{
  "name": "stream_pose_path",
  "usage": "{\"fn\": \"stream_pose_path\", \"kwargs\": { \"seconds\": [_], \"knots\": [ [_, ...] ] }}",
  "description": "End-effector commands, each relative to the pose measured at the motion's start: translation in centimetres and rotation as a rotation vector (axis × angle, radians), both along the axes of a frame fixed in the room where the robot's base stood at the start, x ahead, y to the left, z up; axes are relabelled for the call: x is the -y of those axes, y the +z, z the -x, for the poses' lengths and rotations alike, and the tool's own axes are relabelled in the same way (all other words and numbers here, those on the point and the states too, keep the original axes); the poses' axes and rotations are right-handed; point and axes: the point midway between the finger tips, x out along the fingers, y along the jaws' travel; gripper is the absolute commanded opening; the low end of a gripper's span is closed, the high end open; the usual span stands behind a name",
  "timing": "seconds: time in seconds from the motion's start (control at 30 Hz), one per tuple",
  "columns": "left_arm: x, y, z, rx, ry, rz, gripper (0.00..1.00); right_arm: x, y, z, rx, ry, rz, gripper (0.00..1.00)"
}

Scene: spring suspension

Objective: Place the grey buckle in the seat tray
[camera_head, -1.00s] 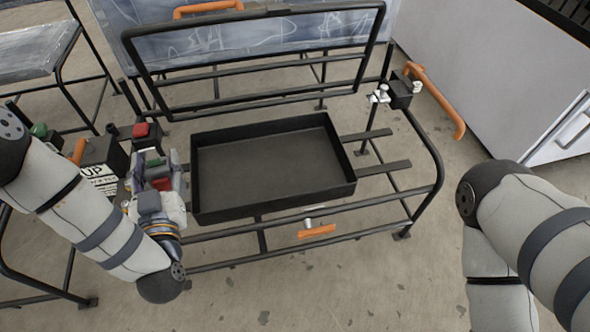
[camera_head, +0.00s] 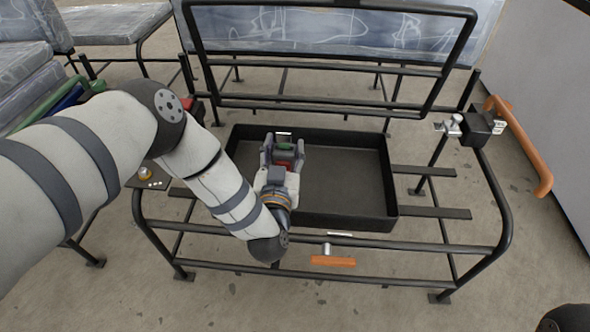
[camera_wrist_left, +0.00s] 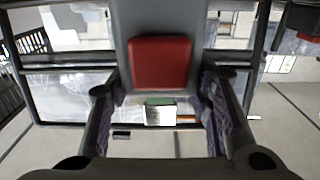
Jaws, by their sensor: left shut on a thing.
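The seat tray (camera_head: 345,221) is a black, shallow, rectangular tray on the dark tube seat frame, and its visible floor is empty. My left gripper (camera_head: 283,148) is above the tray's left part, shut on the grey buckle (camera_wrist_left: 128,55). In the left wrist view the buckle shows a red square button and sits between both fingers. A green piece and a pale metal tip show beyond it. In the head view the gripper hides most of the buckle; its height above the tray floor is hard to tell.
The tube backrest (camera_head: 330,65) rises behind the tray. The tray's middle and right are clear.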

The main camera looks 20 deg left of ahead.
Motion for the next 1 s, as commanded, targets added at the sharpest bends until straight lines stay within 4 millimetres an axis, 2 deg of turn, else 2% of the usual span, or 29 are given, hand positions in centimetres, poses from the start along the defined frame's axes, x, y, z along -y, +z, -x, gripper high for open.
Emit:
{"fn": "stream_pose_path", "kwargs": {
  "seconds": [0.03, 0.2, 0.4, 0.6, 1.0],
  "knots": [
    [0.2, -1.3, -0.6, -0.001, 0.002, 0.001, 0.12, 0.0, -0.8, 0.2, -0.011, 0.001, -0.001, 0.56],
    [0.7, -2.3, -1.7, 0.002, 0.001, -0.001, 0.12, -0.1, -1.4, 0.5, -0.022, 0.001, -0.002, 0.56],
    [0.8, -5.8, -2.1, 0.0, 0.001, 0.0, 0.12, -0.2, -2.8, 0.9, -0.045, 0.003, -0.004, 0.56],
    [0.8, -5.4, -2.1, 0.005, 0.001, 0.001, 0.12, -0.2, -2.5, 0.9, -0.042, 0.002, -0.004, 0.56],
    [0.8, -6.7, -2.0, 0.003, 0.001, 0.0, 0.12, -0.2, -3.0, 1.0, -0.049, 0.002, -0.004, 0.56]
  ]
}}
